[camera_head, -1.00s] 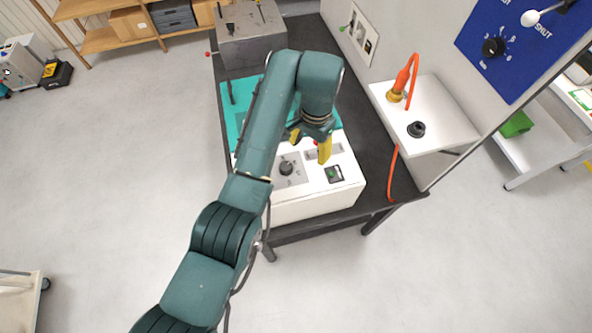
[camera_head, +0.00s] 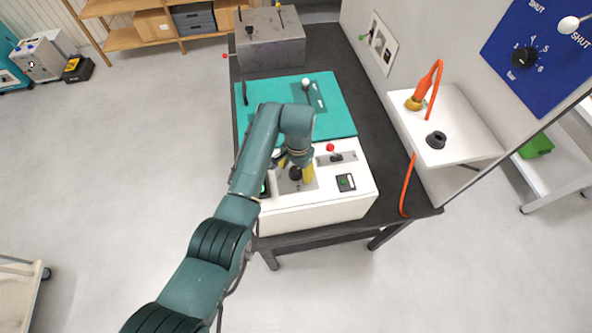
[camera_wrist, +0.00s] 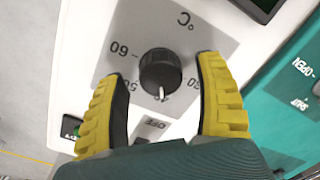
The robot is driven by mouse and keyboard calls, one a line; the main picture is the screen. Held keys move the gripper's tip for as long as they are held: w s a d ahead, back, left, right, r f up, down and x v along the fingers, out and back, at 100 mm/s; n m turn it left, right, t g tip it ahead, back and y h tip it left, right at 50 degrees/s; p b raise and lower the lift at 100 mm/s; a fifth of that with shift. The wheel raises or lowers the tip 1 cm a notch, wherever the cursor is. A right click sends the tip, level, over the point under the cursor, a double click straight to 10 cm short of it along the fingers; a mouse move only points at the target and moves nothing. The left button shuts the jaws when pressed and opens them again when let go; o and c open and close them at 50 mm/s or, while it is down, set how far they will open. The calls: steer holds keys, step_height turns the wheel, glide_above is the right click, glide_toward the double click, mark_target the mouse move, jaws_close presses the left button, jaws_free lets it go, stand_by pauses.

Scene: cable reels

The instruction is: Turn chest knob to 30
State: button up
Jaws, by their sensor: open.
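The chest knob (camera_wrist: 160,70) is round and black, on a grey dial plate marked in °C on a white chest (camera_head: 322,212). In the wrist view its white pointer line points down the picture, towards a small number I cannot read surely. The 60 is upper left of the knob, the 50 lower left, and OFF below. My gripper (camera_wrist: 160,72) is open, with one yellow finger on each side of the knob and gaps between. In the head view the knob (camera_head: 296,173) shows partly behind my gripper (camera_head: 292,166).
A red-tipped lever (camera_head: 330,149) and a green-button switch (camera_head: 346,182) sit on the chest right of the knob. A teal panel (camera_head: 340,110) lies behind. A white shelf (camera_head: 460,140) with an orange cable plug (camera_head: 426,88) is at the right.

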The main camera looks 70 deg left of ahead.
steer(key=shift+f, duration=0.45)
steer(key=c, duration=1.2)
steer(key=shift+n, duration=0.3)
steer(key=n+p, duration=0.1)
steer(key=n, duration=0.4)
steer(key=shift+p, duration=0.4)
steer(key=n, duration=0.6)
steer(key=shift+a, duration=0.1)
steer(key=shift+n, duration=0.3)
